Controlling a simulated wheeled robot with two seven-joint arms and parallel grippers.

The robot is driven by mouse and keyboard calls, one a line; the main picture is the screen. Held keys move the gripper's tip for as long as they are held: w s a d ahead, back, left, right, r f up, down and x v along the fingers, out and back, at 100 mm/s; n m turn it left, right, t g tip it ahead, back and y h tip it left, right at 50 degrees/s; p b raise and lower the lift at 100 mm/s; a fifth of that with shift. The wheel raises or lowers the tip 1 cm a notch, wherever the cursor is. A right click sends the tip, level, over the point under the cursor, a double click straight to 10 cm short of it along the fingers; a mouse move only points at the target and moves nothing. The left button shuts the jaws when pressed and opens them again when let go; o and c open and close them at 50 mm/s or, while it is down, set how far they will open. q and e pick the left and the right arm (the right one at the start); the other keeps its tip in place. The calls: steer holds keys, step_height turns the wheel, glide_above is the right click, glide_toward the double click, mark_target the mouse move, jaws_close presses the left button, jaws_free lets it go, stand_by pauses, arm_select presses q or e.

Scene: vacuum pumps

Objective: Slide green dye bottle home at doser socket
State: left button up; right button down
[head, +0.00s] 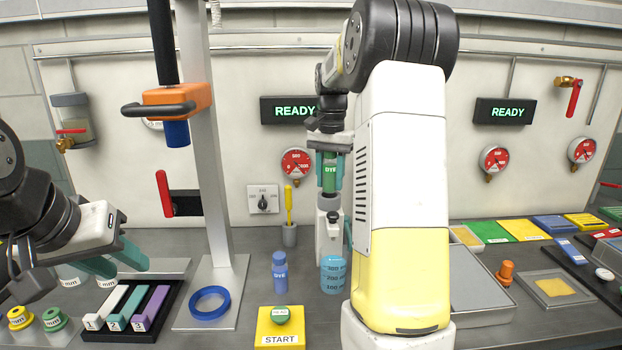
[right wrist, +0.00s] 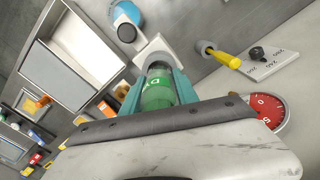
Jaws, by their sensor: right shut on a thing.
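The green dye bottle (head: 329,178) is held upright, neck down, in my right gripper (head: 330,165), above the white doser (head: 326,240). In the right wrist view the green bottle (right wrist: 158,92) sits between the teal fingers of my right gripper (right wrist: 157,85), its neck at the white doser head (right wrist: 153,48). The socket itself is hidden by the bottle, so I cannot tell how deep the neck sits. My left gripper (head: 122,262) is open and empty at the left, above the table, far from the doser.
A blue beaker (head: 333,275) stands at the doser's foot. A blue dye bottle (head: 280,272) and a yellow START box (head: 280,328) stand to its left. A cup with a yellow tool (head: 289,235) is behind. A press column (head: 207,130) rises between my arms.

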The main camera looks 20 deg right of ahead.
mark_target(331, 156)
steer(key=shift+f, duration=0.9)
stand_by(0.3)
steer(key=c, duration=0.9)
jaws_free()
steer(key=shift+o, duration=0.2)
step_height(331, 156, up, 8)
steer(key=shift+f, duration=0.2)
